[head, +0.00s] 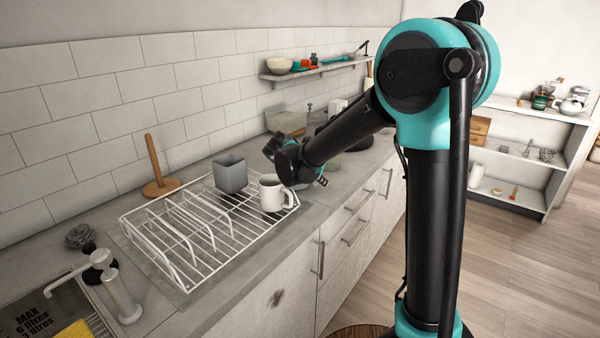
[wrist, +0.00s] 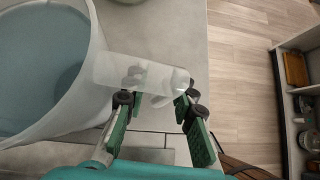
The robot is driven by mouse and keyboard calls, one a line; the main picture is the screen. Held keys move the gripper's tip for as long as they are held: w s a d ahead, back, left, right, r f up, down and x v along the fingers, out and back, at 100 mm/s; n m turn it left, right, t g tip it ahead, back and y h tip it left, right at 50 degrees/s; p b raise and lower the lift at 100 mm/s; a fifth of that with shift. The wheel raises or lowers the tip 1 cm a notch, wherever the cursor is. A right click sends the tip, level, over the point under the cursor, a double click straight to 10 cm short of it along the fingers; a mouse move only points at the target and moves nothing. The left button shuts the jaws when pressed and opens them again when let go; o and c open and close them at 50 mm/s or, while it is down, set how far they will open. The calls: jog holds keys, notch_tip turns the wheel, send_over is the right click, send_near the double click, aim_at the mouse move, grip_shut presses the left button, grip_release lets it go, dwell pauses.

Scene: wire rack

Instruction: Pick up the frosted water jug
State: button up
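The frosted water jug (wrist: 98,105) fills the left of the wrist view, a pale translucent vessel with blue-grey inside. Its frosted handle (wrist: 125,68) sticks out to the right. My gripper (wrist: 155,98) is open beside the jug, with one green finger on each side of a gap. The fingertips overlap the handle in the picture, and dark finger parts show blurred through it. I cannot tell whether they touch it. In the head view my gripper (head: 303,178) is over the counter beyond the white mug; my arm and gripper partly hide that area, so the jug is not clear there.
A white wire rack (head: 190,245) on the counter holds a grey square cup (head: 230,174) and a white mug (head: 270,193) near my gripper. A wooden paper-roll stand (head: 158,185) is behind. A wall shelf (head: 325,69) runs above. The counter's front edge drops to the floor.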

jog(key=shift+x, duration=0.8)
grip_shut()
